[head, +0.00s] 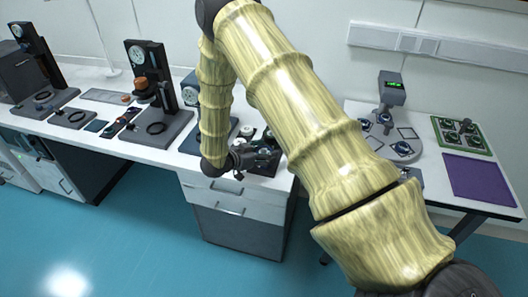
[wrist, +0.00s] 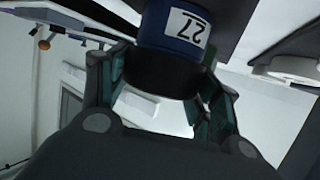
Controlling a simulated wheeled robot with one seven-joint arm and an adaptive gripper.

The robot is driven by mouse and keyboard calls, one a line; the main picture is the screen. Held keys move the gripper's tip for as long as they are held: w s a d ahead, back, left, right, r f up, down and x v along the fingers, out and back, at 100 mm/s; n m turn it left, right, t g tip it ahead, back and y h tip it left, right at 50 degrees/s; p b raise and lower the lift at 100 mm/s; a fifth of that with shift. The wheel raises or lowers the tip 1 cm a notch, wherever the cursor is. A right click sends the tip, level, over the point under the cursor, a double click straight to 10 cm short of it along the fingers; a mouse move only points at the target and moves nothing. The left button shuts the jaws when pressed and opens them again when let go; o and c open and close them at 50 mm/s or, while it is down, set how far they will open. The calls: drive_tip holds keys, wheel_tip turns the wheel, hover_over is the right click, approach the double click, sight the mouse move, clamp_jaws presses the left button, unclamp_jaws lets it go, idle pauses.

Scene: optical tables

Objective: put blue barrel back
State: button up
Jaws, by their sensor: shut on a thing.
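The blue barrel (wrist: 150,38) shows at the top of the wrist view, with a blue band, a black end and a white label whose characters are upside down. My gripper (wrist: 165,82) is shut on it, one finger on each side. In the head view my gripper (head: 247,156) is at the dark tray (head: 262,170) on the left table's near right end. The barrel is too small and hidden there to make out. Whether it touches the tray cannot be told.
Several round parts sit around my gripper at the dark tray. Stands with dials (head: 150,75) line the left table. On the right table are a round grey plate (head: 402,153), a green tray (head: 447,123) with several round parts, and a bare purple mat (head: 478,180).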

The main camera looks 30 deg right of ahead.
drive_tip(key=shift+f, duration=0.1)
drive_tip(key=o, duration=1.2)
drive_tip(key=b+v, duration=0.3)
drive_tip(key=v, duration=0.9)
drive_tip(key=shift+b, duration=0.3)
